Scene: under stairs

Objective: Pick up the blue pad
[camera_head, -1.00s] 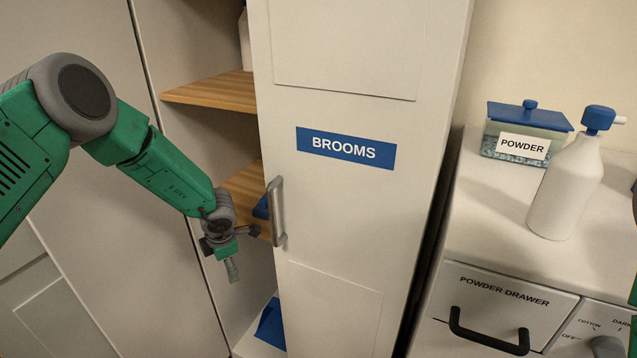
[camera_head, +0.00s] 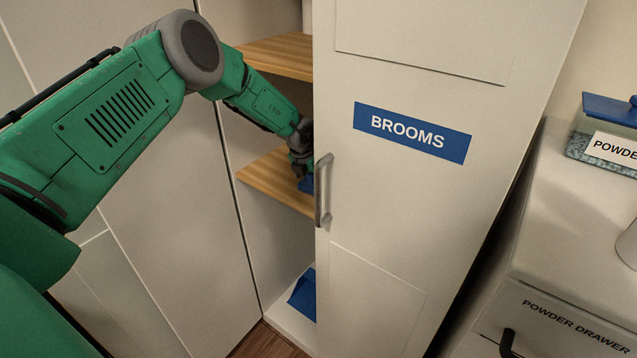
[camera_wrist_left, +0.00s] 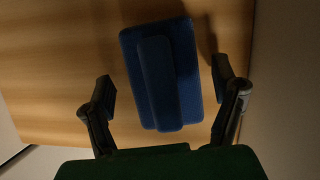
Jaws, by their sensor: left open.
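The blue pad (camera_wrist_left: 162,75) lies on the wooden shelf (camera_wrist_left: 50,60) in the left wrist view, with a raised strip along its top. In the head view only a bit of the pad (camera_head: 307,184) shows on the middle shelf, beside the cabinet door edge. My left gripper (camera_wrist_left: 168,95) is open, with one finger on each side of the pad's near part and gaps to it. In the head view the left gripper (camera_head: 301,163) is reaching into the cabinet over that shelf, partly hidden by its own wrist. My right gripper is not in view.
The door labelled BROOMS (camera_head: 420,190), with a metal handle (camera_head: 322,190), stands just right of my gripper. An upper shelf (camera_head: 282,55) is above. A blue item (camera_head: 303,294) lies at the cabinet bottom. A counter with a powder box (camera_head: 605,135) is at right.

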